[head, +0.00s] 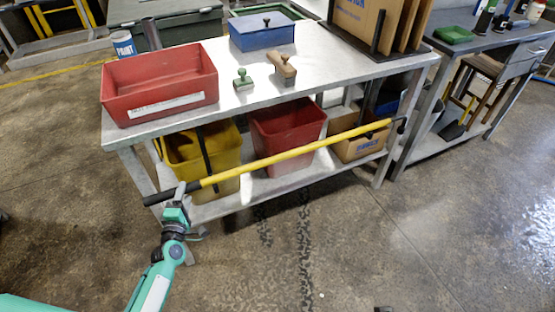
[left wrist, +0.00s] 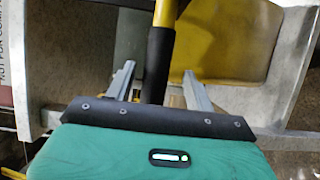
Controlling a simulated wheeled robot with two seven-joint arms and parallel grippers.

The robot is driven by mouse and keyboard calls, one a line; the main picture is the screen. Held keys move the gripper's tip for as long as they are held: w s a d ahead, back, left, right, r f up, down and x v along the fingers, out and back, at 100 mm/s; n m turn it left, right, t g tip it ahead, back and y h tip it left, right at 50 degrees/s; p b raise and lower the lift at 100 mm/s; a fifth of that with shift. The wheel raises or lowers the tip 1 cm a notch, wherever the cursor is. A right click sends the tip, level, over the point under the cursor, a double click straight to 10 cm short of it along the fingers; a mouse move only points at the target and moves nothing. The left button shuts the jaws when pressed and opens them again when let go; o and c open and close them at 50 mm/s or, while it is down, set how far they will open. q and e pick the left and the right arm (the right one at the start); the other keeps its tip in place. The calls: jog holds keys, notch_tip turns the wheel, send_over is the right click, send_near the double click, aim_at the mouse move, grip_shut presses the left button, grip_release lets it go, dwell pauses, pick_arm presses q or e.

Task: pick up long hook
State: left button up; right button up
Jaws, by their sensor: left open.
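The long hook (head: 255,165) is a yellow pole with a black grip at its left end and a dark end at its upper right. It slants across the front of the metal workbench. My left gripper (head: 181,188) is at the pole's left end, by the black grip. In the left wrist view the black grip (left wrist: 157,60) passes between the two open fingers of my left gripper (left wrist: 158,74), with gaps visible on both sides. My right gripper is not in view.
The workbench (head: 245,105) carries a red bin (head: 160,85), a blue box (head: 262,35) and stamps. Its lower shelf holds a yellow bin (head: 205,155), a red bin (head: 288,130) and a cardboard box (head: 358,148). The floor (head: 330,240) in front is clear.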

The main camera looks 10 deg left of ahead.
pick_arm(q)
jog(key=w, duration=0.2)
jog(key=w+a, duration=0.1)
jog(key=w, duration=0.1)
jog(key=shift+w+r, duration=0.15)
jog(key=shift+r, duration=0.05)
jog(key=c, duration=1)
jog(key=shift+c, duration=0.7)
jog(key=shift+r, duration=0.15)
